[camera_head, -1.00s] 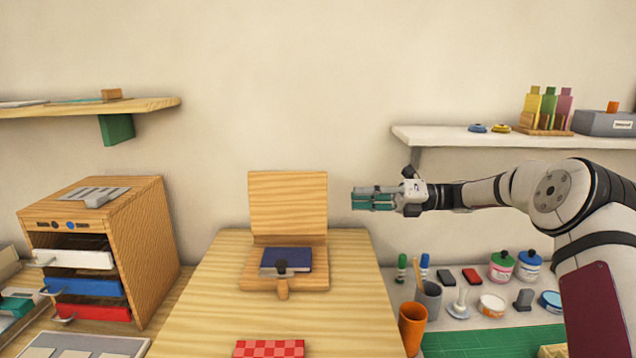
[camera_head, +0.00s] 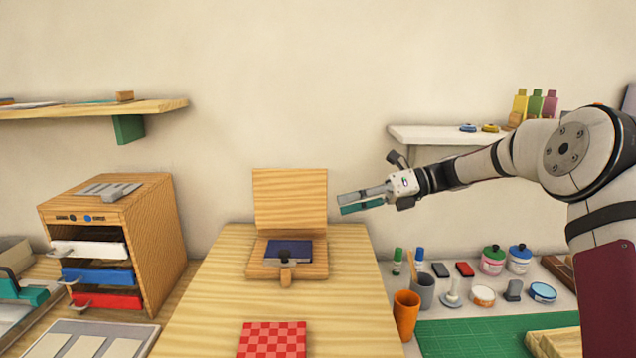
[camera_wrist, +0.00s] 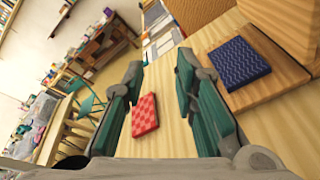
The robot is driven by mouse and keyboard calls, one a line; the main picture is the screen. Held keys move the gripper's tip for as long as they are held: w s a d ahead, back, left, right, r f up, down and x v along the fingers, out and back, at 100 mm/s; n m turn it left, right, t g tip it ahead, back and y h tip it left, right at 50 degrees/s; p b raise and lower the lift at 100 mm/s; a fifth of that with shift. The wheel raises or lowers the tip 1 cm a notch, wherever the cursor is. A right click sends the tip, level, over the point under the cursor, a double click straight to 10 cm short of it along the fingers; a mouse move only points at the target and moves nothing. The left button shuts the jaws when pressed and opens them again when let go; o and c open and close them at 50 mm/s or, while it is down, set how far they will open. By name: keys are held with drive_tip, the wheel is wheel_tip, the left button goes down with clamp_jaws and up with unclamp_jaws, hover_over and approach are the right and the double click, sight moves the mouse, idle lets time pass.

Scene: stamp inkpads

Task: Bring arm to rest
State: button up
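My gripper (camera_head: 362,201) hangs in the air to the right of the raised wooden lid, above the table and pointing left. In the wrist view its two teal-lined fingers (camera_wrist: 158,95) stand apart with nothing held between them. Below it, a wooden stand (camera_head: 317,268) with an upright lid (camera_head: 290,197) sits on the table (camera_head: 200,310). A dark blue pad (camera_head: 289,249) lies on the stand's base, and it shows in the wrist view (camera_wrist: 238,64). A red checkered pad (camera_head: 272,338) lies flat at the table's front, also in the wrist view (camera_wrist: 145,114).
A wooden drawer cabinet (camera_head: 155,235) stands at left, its white, blue and red drawers partly out. At right are an orange cup (camera_head: 406,313), a grey cup (camera_head: 424,291), ink jars (camera_head: 493,260) and a green mat (camera_head: 465,338). A white shelf (camera_head: 425,135) is behind my arm.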

drive_tip(key=s+r+n+h+p, duration=0.4)
drive_tip(key=s+n+h, duration=0.6)
drive_tip(key=s, duration=1.1)
drive_tip(key=s+d+n+t+h, duration=0.1)
drive_tip(key=s+d+n, duration=0.3)
drive_tip(key=s, duration=0.3)
drive_tip(key=s+d+n+t+h+p, duration=0.1)
drive_tip(key=s+d+n+t+h, duration=0.1)
drive_tip(key=s+d+n, duration=0.2)
drive_tip(key=s+d+n+t+h+p, duration=0.1)
drive_tip(key=s+d+n, duration=0.3)
drive_tip(key=s, duration=0.7)
drive_tip(key=n+t+h, duration=0.1)
drive_tip(key=n, duration=0.1)
drive_tip(key=shift+s+r+n, duration=0.2)
drive_tip(key=shift+n, duration=0.2)
